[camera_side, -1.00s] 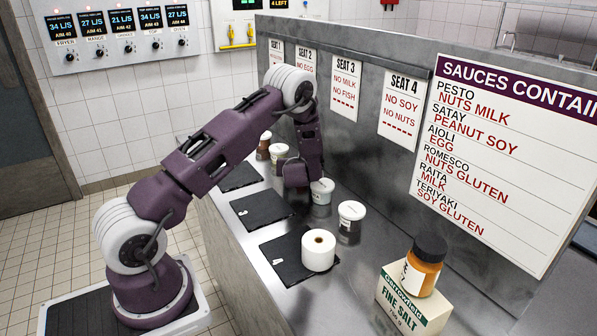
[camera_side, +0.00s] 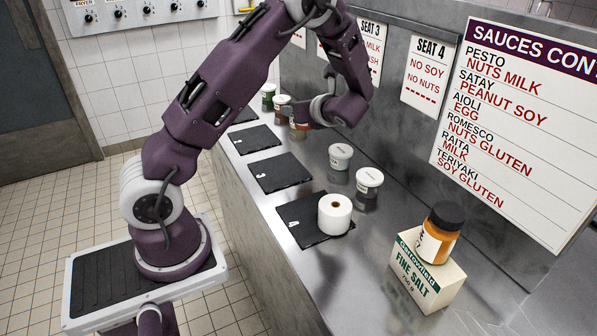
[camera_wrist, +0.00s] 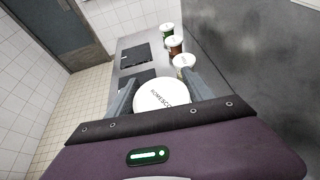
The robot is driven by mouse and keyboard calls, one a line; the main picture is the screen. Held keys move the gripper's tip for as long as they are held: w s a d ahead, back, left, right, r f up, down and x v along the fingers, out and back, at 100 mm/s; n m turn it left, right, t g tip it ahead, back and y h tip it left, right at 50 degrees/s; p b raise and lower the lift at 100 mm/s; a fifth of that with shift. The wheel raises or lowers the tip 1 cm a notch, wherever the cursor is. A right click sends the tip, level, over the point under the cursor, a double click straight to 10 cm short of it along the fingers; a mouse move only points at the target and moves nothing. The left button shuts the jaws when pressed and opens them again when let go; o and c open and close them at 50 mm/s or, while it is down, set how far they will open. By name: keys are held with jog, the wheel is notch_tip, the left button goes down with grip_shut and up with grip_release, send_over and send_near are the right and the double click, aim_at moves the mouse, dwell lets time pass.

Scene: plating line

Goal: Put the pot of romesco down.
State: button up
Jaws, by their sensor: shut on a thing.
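My gripper (camera_wrist: 157,95) is shut on the pot of romesco (camera_wrist: 162,92), whose white lid reads "ROMESCO" in the wrist view. The lid is between the two grey fingers, and the pot's sides are mostly hidden. In the side view my gripper (camera_side: 318,112) is over the far part of the steel counter, and I cannot make out the held pot there. In the wrist view the counter (camera_wrist: 133,42) lies beyond the pot. The gap between pot and counter cannot be judged.
Beyond the gripper stand a green pot (camera_side: 268,92), a brown pot (camera_side: 282,103) and an orange-brown one (camera_side: 299,130). Nearer are two white-lidded pots (camera_side: 340,152) (camera_side: 369,178), a paper roll (camera_side: 335,214) and a salt box (camera_side: 427,275) bearing a jar (camera_side: 438,235). Dark slates (camera_side: 280,172) line the front.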

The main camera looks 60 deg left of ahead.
jog(key=s+d+n+g, duration=0.3)
jog(key=s+d, duration=0.2)
jog(key=s, duration=0.1)
jog(key=shift+g, duration=0.3)
jog(key=f, duration=1)
jog(key=shift+s+d+f, duration=0.15)
jog(key=shift+d+f, duration=0.1)
jog(key=shift+d, duration=0.1)
jog(key=o, duration=1.4)
jog(key=shift+f, duration=0.1)
